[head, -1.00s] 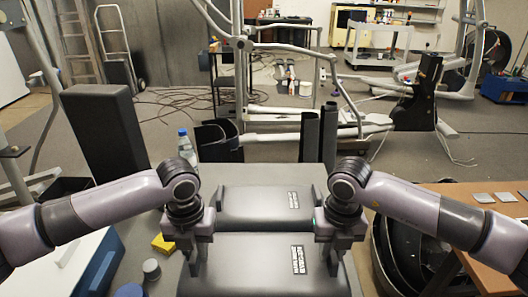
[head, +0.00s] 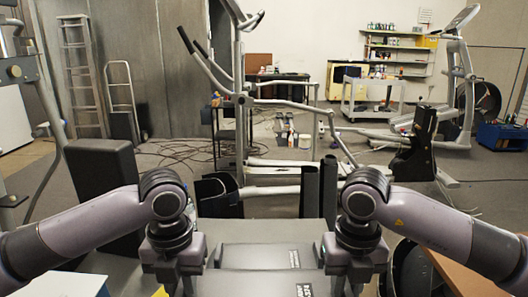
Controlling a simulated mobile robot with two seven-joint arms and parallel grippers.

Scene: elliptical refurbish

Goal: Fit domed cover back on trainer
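A dark grey domed cover (head: 245,284) with a black-and-white label lies between my two grippers at the bottom of the head view; its near part is cut off. A similar dark grey piece (head: 250,256) with a label is just behind it. My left gripper (head: 180,286) is at the cover's left side and my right gripper (head: 348,286) at its right side. Both fingertips are cut off by the picture's edge, so their contact and opening do not show. The elliptical trainer (head: 240,105) stands ahead, with dark curved shells (head: 220,195) near its base.
A tall dark padded block (head: 103,185) stands at left. Two dark upright posts (head: 309,190) rise just beyond the covers. A wooden table (head: 455,270) is at right. Cables (head: 170,152) lie on the floor. Another trainer (head: 450,90) stands at back right.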

